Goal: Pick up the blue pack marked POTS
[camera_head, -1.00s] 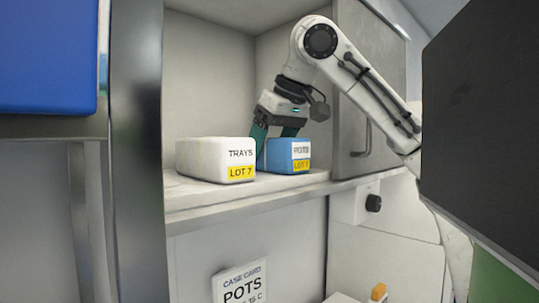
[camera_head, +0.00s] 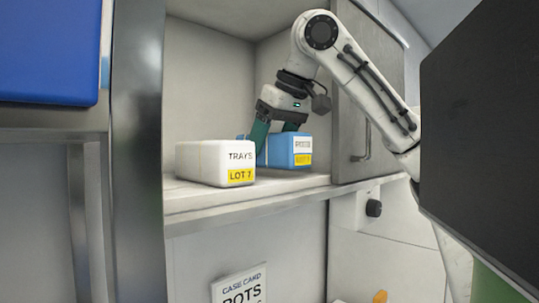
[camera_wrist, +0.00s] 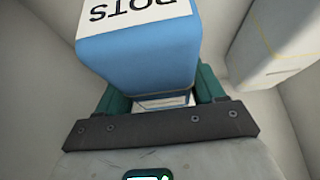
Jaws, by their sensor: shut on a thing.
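The blue pack marked POTS (camera_head: 287,152) is in the open cabinet, right of the white pack, with a white label and a yellow tag on its front. My gripper (camera_head: 276,135) reaches down onto it from above and is shut on it, one green finger on its left side. In the wrist view the blue pack (camera_wrist: 138,62) fills the space between the green fingers of my gripper (camera_wrist: 165,88), its POTS label upside down. I cannot tell whether its underside touches the shelf.
A white pack marked TRAYS, LOT 7 (camera_head: 215,163) stands on the shelf (camera_head: 270,191) close on the left. The cabinet's side panel (camera_head: 139,150) is at left and an open door (camera_head: 372,110) at right. A case card reading POTS (camera_head: 240,285) is below. A dark panel (camera_head: 485,140) blocks the right.

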